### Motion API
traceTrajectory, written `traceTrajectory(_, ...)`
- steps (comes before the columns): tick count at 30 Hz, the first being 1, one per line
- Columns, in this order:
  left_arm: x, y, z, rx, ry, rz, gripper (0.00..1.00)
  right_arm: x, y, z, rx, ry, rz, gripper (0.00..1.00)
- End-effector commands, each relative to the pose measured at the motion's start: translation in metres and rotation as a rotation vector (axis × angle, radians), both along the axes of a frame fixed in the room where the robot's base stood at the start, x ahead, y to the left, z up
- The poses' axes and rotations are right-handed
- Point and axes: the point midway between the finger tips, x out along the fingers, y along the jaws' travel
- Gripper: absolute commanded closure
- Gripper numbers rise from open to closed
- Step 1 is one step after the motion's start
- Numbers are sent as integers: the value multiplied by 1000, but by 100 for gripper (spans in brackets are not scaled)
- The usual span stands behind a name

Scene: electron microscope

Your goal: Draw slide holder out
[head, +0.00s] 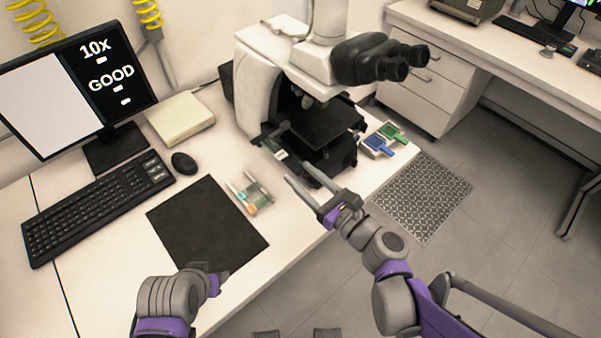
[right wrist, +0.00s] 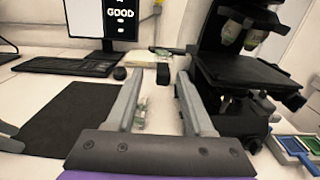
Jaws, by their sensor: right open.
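The microscope (head: 262,75) stands at the back of the desk, with its black stage (head: 322,122) facing me. A small pale piece (head: 281,154), which may be the slide holder, shows at the stage's lower left; I cannot tell for sure. My right gripper (head: 297,172) is open and empty just in front of it. In the right wrist view, a dark block (right wrist: 163,73) shows beyond and between the open fingers (right wrist: 159,80), apart from them. My left gripper (head: 212,272) is low over the dark mat's front edge; its fingers are too hidden to judge.
A clear rack with small slides (head: 249,193) stands left of my right gripper. Blue (head: 377,146) and green (head: 392,133) trays lie right of the microscope. A black mat (head: 207,228), keyboard (head: 98,207), mouse (head: 184,163) and monitor (head: 80,85) occupy the left.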

Motion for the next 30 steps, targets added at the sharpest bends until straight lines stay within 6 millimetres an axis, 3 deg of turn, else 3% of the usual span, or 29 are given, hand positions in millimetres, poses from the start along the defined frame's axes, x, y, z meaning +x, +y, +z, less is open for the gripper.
traceTrajectory(9, 0, 0, 6, 0, -2, 0, 50, -50, -41, 1, -1, -1, -6, 48)
traceTrajectory(15, 1, 0, 8, 0, -2, 0, 50, -71, -55, 0, -1, -1, -2, 48)
traceTrajectory(30, 1, 0, 8, 0, -3, 0, 50, -77, -59, 0, 0, 0, 1, 48)
